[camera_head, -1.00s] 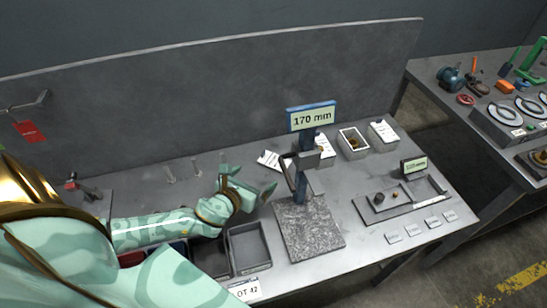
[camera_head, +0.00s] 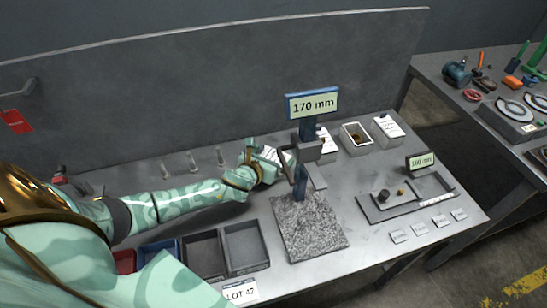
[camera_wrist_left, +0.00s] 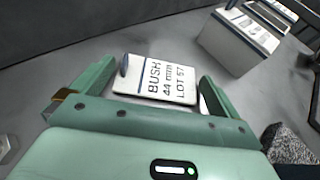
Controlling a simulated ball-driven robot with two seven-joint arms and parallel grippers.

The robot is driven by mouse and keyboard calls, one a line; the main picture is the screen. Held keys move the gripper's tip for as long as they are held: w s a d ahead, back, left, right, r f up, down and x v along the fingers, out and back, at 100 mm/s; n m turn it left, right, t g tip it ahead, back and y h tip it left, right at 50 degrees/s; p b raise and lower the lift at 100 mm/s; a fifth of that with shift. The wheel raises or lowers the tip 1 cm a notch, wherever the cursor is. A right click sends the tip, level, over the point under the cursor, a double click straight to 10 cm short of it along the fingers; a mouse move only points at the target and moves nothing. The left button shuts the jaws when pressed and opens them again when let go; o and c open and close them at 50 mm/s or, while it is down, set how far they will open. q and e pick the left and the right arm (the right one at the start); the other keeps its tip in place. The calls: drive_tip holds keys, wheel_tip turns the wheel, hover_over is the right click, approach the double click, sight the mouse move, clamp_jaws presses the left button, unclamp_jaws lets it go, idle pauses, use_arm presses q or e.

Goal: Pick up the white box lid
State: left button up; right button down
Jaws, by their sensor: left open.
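The white box lid (camera_wrist_left: 155,80) lies on the grey bench, printed "BUSH 44 mm LOT 57", with a small dark-blue tab at its left end. In the head view the lid (camera_head: 269,154) is partly hidden by my left gripper (camera_head: 268,166). My left gripper (camera_wrist_left: 154,76) is open, with one finger on either side of the lid in the wrist view. I cannot tell whether the fingers touch it. My right gripper is not in view.
A measuring stand with a 170 mm display (camera_head: 312,104) and granite base (camera_head: 310,228) stands close right of my gripper. An open box (camera_head: 357,139) and a closed labelled box (camera_head: 388,128) stand behind. Dark trays (camera_head: 246,247) sit at the front.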

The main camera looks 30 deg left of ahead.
use_arm(q)
drive_tip(key=c, duration=0.7)
